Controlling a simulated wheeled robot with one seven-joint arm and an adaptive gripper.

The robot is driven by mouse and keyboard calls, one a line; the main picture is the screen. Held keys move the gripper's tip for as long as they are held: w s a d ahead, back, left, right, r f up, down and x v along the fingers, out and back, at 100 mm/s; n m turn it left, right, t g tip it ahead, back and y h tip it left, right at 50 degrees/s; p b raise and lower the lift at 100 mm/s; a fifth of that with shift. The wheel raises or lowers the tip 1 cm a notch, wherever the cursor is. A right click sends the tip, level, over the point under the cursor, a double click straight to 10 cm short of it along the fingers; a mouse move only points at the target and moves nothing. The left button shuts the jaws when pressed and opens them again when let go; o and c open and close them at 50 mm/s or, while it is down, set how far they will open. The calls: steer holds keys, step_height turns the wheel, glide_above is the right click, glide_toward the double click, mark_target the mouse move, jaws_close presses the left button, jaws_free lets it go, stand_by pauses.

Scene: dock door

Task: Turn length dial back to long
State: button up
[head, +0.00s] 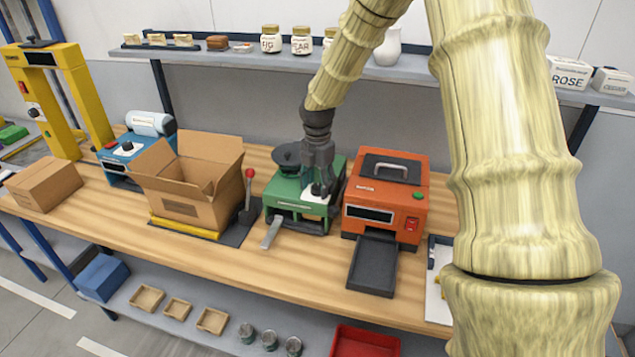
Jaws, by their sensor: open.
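A green machine (283,190) stands on the wooden bench, with a black round part on top at its left and a grey strip hanging from its front. A white plate (313,198) sits on its upper right front. A small dark shape on that plate may be the length dial, but my gripper partly hides it and its setting is too small to read. My gripper (318,187) is open, pointing down directly over the white plate. I cannot tell whether the fingers touch the dial.
An orange machine (412,195) with a dark tray stands close on the right. A red-knobbed lever (248,195) and an open cardboard box (190,185) stand left. A blue machine (120,150) with a roll is farther left. A shelf (235,57) with jars runs behind.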

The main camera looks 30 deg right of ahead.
steer(key=shift+f, duration=0.1)
steer(key=shift+c, duration=0.4)
steer(key=c, duration=1)
steer(key=shift+o, duration=0.2)
steer(key=m+p, duration=0.1)
steer(key=m, duration=0.2)
steer(key=shift+m, duration=0.4)
steer(key=m+p, duration=0.1)
steer(key=m, duration=0.3)
steer(key=shift+m+p, duration=0.3)
steer(key=shift+p, duration=0.05)
steer(key=m, duration=0.4)
steer(key=shift+p, duration=0.35)
steer(key=shift+m, duration=1.7)
